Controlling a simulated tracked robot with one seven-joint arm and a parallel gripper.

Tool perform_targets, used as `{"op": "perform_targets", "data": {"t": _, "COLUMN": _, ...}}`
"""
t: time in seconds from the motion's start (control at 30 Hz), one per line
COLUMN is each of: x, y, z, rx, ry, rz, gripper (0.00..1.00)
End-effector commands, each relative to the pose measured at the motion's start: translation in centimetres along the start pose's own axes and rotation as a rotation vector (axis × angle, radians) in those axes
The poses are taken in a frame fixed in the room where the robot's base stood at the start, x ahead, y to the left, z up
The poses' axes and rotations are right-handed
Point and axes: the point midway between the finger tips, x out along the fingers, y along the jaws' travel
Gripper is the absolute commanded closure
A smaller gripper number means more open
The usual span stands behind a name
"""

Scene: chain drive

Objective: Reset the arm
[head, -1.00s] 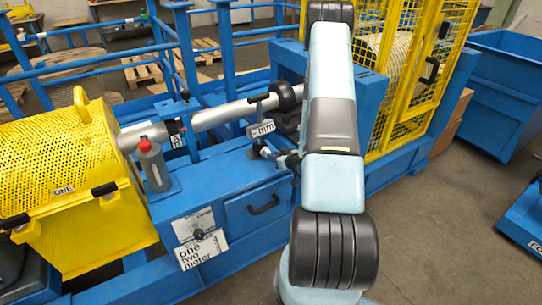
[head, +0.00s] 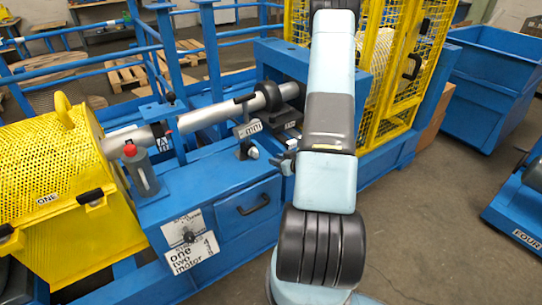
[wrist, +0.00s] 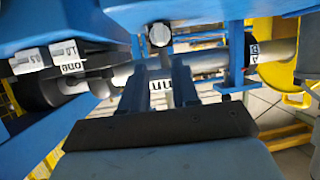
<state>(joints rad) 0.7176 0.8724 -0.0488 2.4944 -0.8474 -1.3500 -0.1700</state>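A white label (wrist: 162,90) shows in the gap, apparently behind the fingers. A round-headed grey knob (wrist: 158,36) lies just beyond the fingertips. A grey shaft (wrist: 205,62) runs across behind them. I cannot tell whether the fingers touch anything.
The blue machine frame (head: 155,215) stands close on the left, with the grey shaft (head: 210,115) and a yellow mesh guard (head: 50,165). A yellow cage (head: 440,40) stands behind my arm. A blue bin (head: 490,85) is at right. Floor (head: 430,220) is clear at lower right.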

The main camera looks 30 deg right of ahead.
Motion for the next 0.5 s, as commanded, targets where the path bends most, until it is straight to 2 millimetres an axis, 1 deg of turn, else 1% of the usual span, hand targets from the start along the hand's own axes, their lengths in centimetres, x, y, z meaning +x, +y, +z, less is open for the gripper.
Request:
{"op": "perform_targets", "data": {"t": 0.27, "x": 0.1, "y": 0.0, "z": -0.1, "rx": -0.003, "ry": -0.003, "rz": 0.0, "gripper": 0.7}}
{"op": "perform_targets", "data": {"t": 0.37, "x": 0.3, "y": 0.1, "z": -0.9, "rx": -0.02, "ry": -0.018, "rz": 0.004, "gripper": 0.7}}
{"op": "perform_targets", "data": {"t": 0.5, "x": 0.7, "y": 0.4, "z": -3.1, "rx": -0.066, "ry": -0.071, "rz": 0.018, "gripper": 0.7}}
